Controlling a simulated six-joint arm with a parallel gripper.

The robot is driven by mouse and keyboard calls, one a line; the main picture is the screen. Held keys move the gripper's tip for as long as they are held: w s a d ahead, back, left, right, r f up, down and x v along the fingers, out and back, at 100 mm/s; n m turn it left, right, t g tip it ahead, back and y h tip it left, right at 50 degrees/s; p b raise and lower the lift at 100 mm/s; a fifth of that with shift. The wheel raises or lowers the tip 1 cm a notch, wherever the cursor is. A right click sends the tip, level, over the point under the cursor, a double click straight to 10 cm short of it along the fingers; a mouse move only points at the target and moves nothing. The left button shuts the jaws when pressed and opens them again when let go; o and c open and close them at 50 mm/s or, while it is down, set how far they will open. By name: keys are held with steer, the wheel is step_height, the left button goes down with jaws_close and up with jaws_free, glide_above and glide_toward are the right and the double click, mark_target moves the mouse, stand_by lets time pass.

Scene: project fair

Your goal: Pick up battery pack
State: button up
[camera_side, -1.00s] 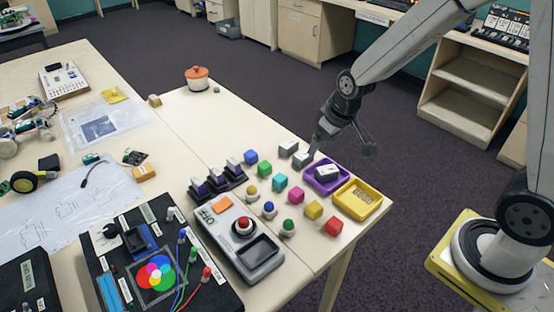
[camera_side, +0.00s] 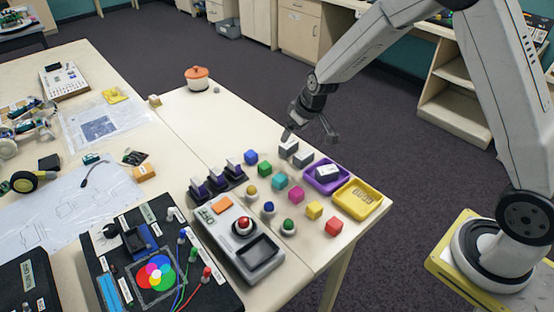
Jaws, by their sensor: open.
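Two small grey box-shaped blocks, which look like battery packs, lie on the table near its back right edge: one at the back (camera_side: 289,149) and one just in front of it (camera_side: 303,159). A third similar block (camera_side: 327,173) lies in the purple tray (camera_side: 313,184). My gripper (camera_side: 311,138) is open and empty, with its fingers spread just above and behind the two loose blocks in the picture. One finger appears close to the back block; I cannot tell whether it touches. No block is visibly hidden.
A yellow tray (camera_side: 374,208) stands right of the purple tray at the table edge. A dark rack (camera_side: 218,186) and a grey console (camera_side: 238,245) are left. The table's back is mostly clear.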

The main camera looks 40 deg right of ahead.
mark_target(288, 142)
steer(key=shift+w+f, duration=0.25)
steer(key=shift+f, duration=0.35)
steer(key=shift+x, duration=2.6)
steer(key=shift+a, duration=0.1)
steer(key=c, duration=1.1)
steer(key=shift+r, duration=0.2)
